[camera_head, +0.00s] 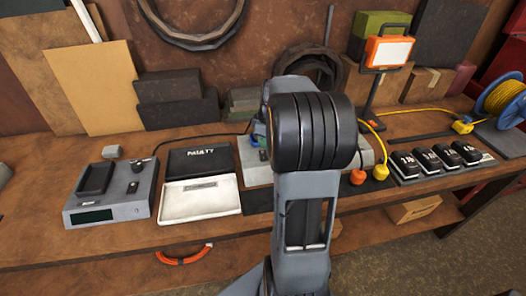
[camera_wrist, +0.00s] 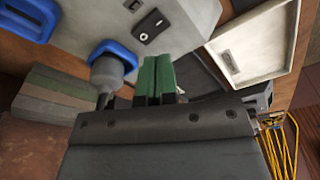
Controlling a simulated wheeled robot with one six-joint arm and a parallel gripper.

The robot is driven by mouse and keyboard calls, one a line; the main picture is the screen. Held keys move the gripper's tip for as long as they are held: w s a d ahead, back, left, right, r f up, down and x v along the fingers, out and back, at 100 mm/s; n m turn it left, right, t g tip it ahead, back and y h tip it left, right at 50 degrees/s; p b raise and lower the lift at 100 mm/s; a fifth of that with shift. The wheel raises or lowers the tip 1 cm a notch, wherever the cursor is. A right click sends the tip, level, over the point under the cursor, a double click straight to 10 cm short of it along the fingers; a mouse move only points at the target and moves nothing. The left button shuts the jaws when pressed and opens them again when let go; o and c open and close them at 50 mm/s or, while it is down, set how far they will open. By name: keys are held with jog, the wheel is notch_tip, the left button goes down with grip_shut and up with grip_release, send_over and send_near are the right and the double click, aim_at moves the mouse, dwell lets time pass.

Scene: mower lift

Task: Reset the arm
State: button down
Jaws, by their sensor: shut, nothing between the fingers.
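My arm (camera_head: 312,135) rises through the middle of the head view. Its end and my gripper are hidden behind it there. In the wrist view my gripper (camera_wrist: 158,62) shows as two green-padded fingers pressed together, with nothing between them. The fingers appear in front of a pale grey box (camera_wrist: 185,25) with a black switch (camera_wrist: 151,25). A grey plug (camera_wrist: 107,70) in a blue-rimmed socket shows just left of the fingers. I cannot tell whether the fingers touch anything.
On the workbench (camera_head: 130,242), a grey device (camera_head: 110,200) and an open black-and-white case (camera_head: 202,197) stand left of my arm. Black batteries (camera_head: 437,158), an orange work lamp (camera_head: 388,52) and a cable reel (camera_head: 502,97) are on the right. Dark blocks (camera_head: 172,100) stand behind.

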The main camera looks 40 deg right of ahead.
jog(key=shift+r, duration=0.65)
jog(key=shift+f+m, duration=0.15)
jog(key=shift+m, duration=0.75)
jog(key=s+m, duration=0.1)
jog(key=a+f+m, duration=0.1)
jog(key=s+m, duration=0.1)
jog(key=m, duration=0.1)
jog(key=shift+s+a+f, duration=0.3)
jog(key=shift+a, duration=0.1)
jog(key=s+a+r, duration=0.1)
jog(key=s+a, duration=0.2)
jog(key=a, duration=0.3)
jog(key=s+a+r+t, duration=0.1)
jog(key=s+a+r, duration=0.1)
jog(key=a, duration=0.4)
jog(key=s+a+r+t+h, duration=0.1)
jog(key=s+a, duration=0.3)
jog(key=a, duration=0.3)
jog(key=shift+s+r+m, duration=0.2)
jog(key=shift+s+m, duration=0.1)
jog(key=shift+m, duration=0.1)
